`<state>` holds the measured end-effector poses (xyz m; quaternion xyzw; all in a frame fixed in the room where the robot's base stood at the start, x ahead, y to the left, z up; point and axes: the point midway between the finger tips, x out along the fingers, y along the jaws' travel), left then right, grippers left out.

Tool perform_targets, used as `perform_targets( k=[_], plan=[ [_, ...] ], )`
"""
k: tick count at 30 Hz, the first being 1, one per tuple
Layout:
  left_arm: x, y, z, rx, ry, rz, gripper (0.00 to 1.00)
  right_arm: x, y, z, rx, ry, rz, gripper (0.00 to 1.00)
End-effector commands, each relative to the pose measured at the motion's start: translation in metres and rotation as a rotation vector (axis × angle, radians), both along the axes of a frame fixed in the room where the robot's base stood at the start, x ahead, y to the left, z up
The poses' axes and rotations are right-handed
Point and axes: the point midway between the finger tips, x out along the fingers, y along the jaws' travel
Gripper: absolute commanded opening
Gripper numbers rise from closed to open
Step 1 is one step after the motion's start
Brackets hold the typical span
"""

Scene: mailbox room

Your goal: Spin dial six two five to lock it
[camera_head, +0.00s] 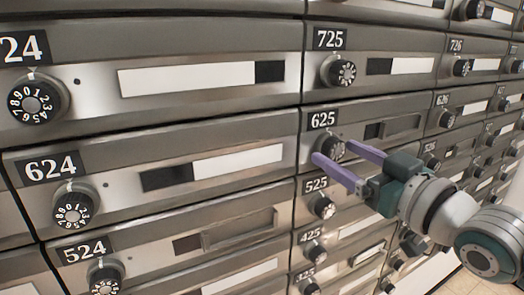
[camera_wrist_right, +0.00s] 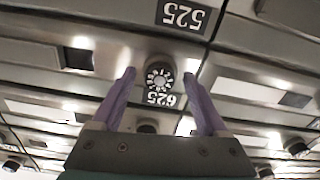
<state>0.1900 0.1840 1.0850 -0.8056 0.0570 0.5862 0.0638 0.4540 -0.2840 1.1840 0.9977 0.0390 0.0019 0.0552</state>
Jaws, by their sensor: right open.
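The dial of box 625 (camera_head: 331,145) is a black round knob with white numerals, below its 625 label (camera_head: 323,120). My right gripper (camera_head: 333,151) is open, with purple fingers pointing at the door, one tip on each side of this dial. In the right wrist view, which is upside down, the dial (camera_wrist_right: 160,77) shows between the two fingertips (camera_wrist_right: 160,75), with its label (camera_wrist_right: 162,98) below it. I see no clear contact between fingers and dial. The numeral at its mark is too small to read. My left gripper is not in view.
Similar dials surround it: 725 (camera_head: 338,71) above, 525 (camera_head: 322,206) below, 624 (camera_head: 74,206) to the left and 626 (camera_head: 447,119) to the right. The metal box wall recedes to the right. Some floor (camera_head: 461,277) shows at lower right.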

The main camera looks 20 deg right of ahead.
Motion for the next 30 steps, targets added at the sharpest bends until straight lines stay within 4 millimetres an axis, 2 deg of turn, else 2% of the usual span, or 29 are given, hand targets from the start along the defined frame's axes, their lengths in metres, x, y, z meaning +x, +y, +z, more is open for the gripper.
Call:
perform_targets(
  k=[5, 8, 21, 24, 30],
  plan=[
    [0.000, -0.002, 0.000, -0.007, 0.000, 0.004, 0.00, -0.002, 0.000, 0.000, 0.000, 0.000, 0.000, 0.77],
    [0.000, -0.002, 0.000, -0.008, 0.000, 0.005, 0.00, -0.009, 0.000, -0.001, 0.001, 0.002, 0.001, 0.77],
    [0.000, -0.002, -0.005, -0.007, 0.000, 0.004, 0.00, -0.081, -0.006, -0.002, 0.000, 0.003, 0.001, 0.77],
    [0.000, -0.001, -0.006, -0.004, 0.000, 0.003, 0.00, -0.091, -0.007, -0.001, 0.000, 0.003, 0.000, 0.77],
    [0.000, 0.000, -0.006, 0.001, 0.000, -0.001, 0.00, -0.099, -0.008, 0.000, 0.000, -0.001, 0.000, 0.77]
  ],
)
